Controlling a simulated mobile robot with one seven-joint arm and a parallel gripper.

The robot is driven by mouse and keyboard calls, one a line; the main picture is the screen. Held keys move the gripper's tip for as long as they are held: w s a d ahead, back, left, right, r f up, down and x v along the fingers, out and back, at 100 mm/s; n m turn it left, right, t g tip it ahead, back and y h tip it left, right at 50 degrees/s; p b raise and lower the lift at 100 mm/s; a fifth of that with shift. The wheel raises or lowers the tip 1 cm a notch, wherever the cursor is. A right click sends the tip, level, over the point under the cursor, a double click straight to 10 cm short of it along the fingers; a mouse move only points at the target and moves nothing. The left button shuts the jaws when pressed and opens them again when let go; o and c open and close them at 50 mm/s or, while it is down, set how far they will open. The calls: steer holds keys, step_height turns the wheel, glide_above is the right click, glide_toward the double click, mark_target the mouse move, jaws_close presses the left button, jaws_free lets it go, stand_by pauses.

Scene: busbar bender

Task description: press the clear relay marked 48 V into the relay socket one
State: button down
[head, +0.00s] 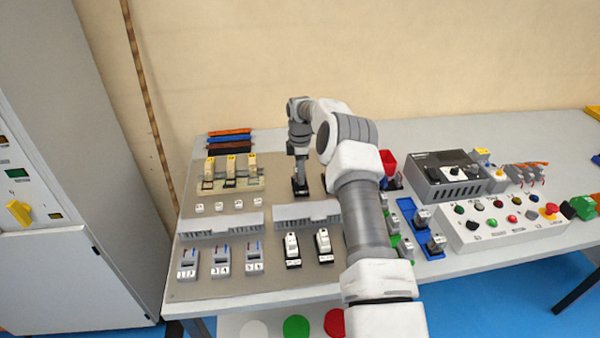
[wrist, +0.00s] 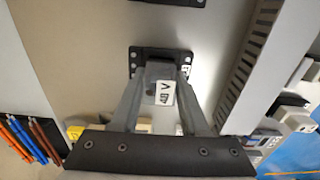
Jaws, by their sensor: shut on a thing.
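My gripper (head: 300,168) points down over the back middle of the mounting panel, shut on the clear relay. In the wrist view, the relay (wrist: 152,72) is between the two fingers, and its white label reading 48 V (wrist: 165,93) faces the camera. A black relay socket (wrist: 138,54) is directly behind the relay; it also shows below the gripper in the head view (head: 300,190). The relay is lined up over the socket's middle, but I cannot tell whether it is seated or just above. The socket's small white label is mostly hidden by a finger.
A second black socket (wrist: 180,2) lies at the top edge of the wrist view. A grey slotted duct (head: 308,216) runs in front of the gripper. Yellow-topped relays (head: 231,166) stand to the left. A grey box (head: 450,178) and a button panel (head: 505,220) are to the right.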

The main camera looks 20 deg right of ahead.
steer(key=shift+f+b, duration=0.45)
steer(key=shift+f, duration=0.35)
steer(key=shift+c, duration=1.7)
jaws_free()
steer(key=shift+r, duration=0.1)
step_height(320, 180, up, 17)
steer(key=p, duration=0.1)
steer(key=shift+r, duration=0.15)
